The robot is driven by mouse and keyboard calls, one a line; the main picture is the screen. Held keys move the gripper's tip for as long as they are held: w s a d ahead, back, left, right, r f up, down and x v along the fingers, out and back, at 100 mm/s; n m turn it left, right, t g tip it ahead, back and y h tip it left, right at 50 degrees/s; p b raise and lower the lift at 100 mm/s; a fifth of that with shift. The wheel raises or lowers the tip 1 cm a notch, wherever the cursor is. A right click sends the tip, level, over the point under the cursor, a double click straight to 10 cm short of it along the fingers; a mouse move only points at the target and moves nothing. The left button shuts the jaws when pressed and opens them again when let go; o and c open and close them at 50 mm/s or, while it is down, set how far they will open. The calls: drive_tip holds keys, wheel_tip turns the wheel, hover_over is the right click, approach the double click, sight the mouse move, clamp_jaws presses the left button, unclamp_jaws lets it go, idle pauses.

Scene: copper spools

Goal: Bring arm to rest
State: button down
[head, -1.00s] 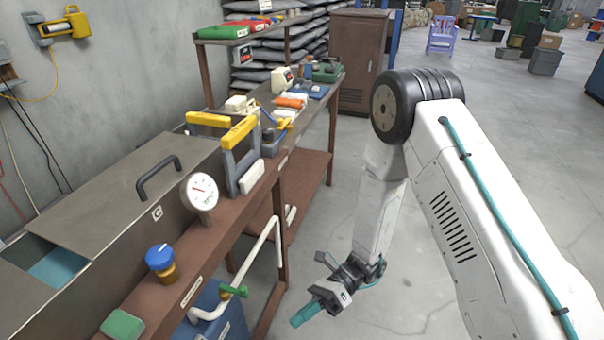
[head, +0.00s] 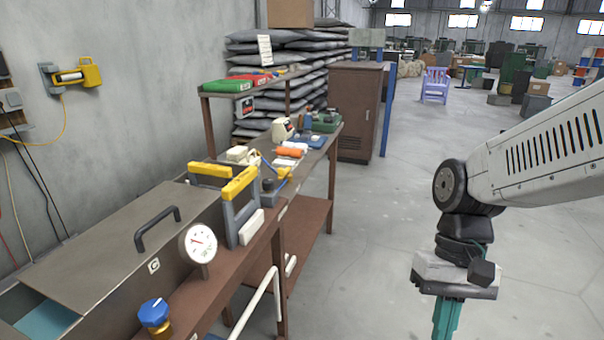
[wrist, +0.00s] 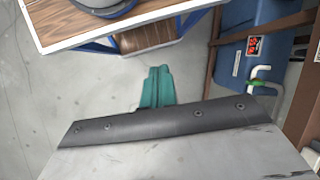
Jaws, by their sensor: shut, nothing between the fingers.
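My arm shows at the right of the head view, its upper link reaching in from the right edge and its wrist hanging down. My gripper (head: 446,318) has teal fingers that point down over the open floor, right of the workbench; their tips are cut off by the bottom edge. In the wrist view the teal fingers (wrist: 156,84) are together, with nothing between them. Below them are bare floor and, farther up the picture, a wood-topped table.
The brown workbench (head: 262,240) runs along the left, with a gauge (head: 198,243), a blue-capped valve (head: 155,313) and yellow-handled frame (head: 240,183) on it. A brown cabinet (head: 358,110) stands behind. The wood-topped table (wrist: 60,20) is near my gripper. Floor is clear between.

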drive_tip(key=s+d+r+t+h, duration=0.1)
drive_tip(key=s+d+r+t, duration=0.3)
drive_tip(key=r, duration=0.4)
drive_tip(key=shift+s+d+r+t, duration=0.4)
drive_tip(key=shift+d+t, duration=0.45)
drive_tip(key=shift+t, duration=0.15)
